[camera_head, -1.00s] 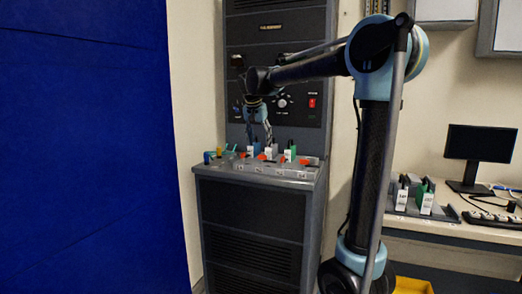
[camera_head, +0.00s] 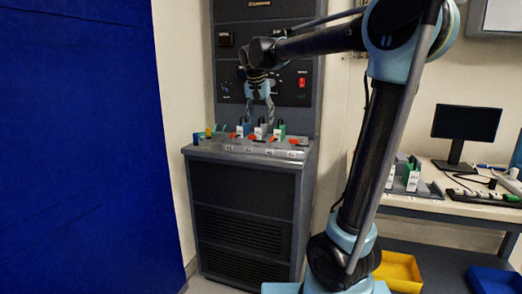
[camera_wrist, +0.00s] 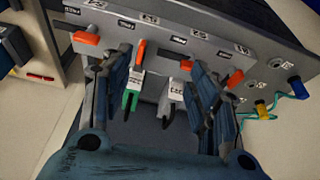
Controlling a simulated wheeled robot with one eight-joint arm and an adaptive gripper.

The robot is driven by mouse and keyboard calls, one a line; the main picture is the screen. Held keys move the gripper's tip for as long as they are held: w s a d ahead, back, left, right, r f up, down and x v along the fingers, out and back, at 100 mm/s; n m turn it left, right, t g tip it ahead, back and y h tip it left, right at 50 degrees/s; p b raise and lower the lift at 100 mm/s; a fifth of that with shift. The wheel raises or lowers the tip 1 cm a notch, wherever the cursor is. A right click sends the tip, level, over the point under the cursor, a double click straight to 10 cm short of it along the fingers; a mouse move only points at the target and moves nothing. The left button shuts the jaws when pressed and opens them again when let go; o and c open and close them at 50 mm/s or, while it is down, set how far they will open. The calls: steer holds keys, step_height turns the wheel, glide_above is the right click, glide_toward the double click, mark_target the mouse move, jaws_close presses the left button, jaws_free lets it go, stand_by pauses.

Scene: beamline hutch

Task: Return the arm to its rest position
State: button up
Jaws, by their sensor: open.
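My arm (camera_head: 385,130) reaches from the right across to the grey rack cabinet (camera_head: 245,205). My gripper (camera_head: 262,115) points down above the cabinet's sloped ledge (camera_head: 215,150), with its two fingers apart. In the wrist view my gripper (camera_wrist: 160,75) is open, with nothing held between the fingers. A white-labelled green module (camera_wrist: 132,88) and a white-labelled dark module (camera_wrist: 173,98) stand in the ledge and show between the fingers. Whether a finger touches anything is unclear.
Orange levers (camera_wrist: 86,39) line the ledge, with a blue plug (camera_wrist: 298,87) and a yellow plug (camera_wrist: 261,109) at one end. A blue wall (camera_head: 80,140) stands left. A desk with a monitor (camera_head: 467,123) and a yellow bin (camera_head: 400,270) are right.

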steer(key=s+d+f+n+g, duration=0.1)
steer(key=s+d+f, duration=0.85)
steer(key=s, duration=0.25)
steer(key=s+d+f+n, duration=0.1)
steer(key=s+d+f, duration=0.8)
steer(key=s+f, duration=0.15)
steer(key=s+d+f+n+y, duration=0.1)
steer(key=s+d+f, duration=0.1)
steer(key=s+f, duration=0.7)
steer(key=shift+f+g, duration=0.2)
steer(key=shift+g, duration=0.2)
steer(key=shift+s, duration=0.1)
steer(key=shift+w+f, duration=0.2)
steer(key=shift+w, duration=0.25)
steer(key=shift+d, duration=0.1)
